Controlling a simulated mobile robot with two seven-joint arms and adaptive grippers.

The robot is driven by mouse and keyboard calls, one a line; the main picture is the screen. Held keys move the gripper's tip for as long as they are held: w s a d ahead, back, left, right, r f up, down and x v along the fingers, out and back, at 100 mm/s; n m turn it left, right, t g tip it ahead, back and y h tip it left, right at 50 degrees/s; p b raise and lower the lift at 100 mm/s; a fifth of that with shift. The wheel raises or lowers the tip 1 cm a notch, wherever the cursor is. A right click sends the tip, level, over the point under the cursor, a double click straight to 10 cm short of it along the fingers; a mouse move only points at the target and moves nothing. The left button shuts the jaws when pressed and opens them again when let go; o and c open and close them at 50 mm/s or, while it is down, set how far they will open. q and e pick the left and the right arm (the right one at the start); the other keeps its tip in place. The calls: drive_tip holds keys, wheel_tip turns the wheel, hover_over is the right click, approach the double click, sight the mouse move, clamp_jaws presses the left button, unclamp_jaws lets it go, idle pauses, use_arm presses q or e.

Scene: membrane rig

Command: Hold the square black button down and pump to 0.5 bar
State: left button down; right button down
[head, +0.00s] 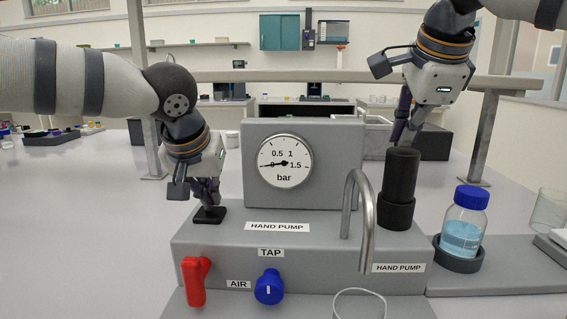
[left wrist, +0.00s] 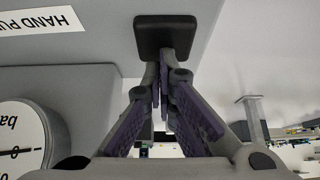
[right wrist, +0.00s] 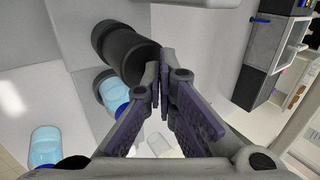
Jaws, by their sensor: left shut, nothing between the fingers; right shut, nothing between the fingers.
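The square black button (head: 210,216) sits on top of the grey rig, left of the gauge. My left gripper (head: 207,203) is shut and empty, pointing down with its tips at the button; the button also shows in the left wrist view (left wrist: 165,33). Whether it is pressed down I cannot tell. The black cylindrical hand pump (head: 400,175) stands upright at the rig's right. My right gripper (head: 397,143) is shut and empty, its tips close to the pump's top (right wrist: 120,45); contact is unclear. The gauge (head: 285,161) needle points left, at about 0 bar.
A red lever (head: 195,281) and a blue tap knob (head: 269,287) are on the rig's front. A curved metal spout (head: 363,215) rises left of the pump above a glass beaker (head: 359,303). A blue-capped bottle (head: 463,225) stands at the right.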

sight(408, 153)
use_arm(q)
drive_tip(key=shift+s+f, duration=0.15)
drive_tip(key=shift+f, duration=0.45)
use_arm(e)
drive_tip(key=shift+f, duration=2.85)
drive_tip(key=shift+r, duration=2.95)
drive_tip(key=shift+f, duration=0.1)
drive_tip(key=shift+w, duration=0.1)
drive_tip(key=shift+r, duration=2.1)
use_arm(q)
wheel_tip(408, 153, up, 8)
use_arm(e)
drive_tip(key=shift+r, duration=0.15)
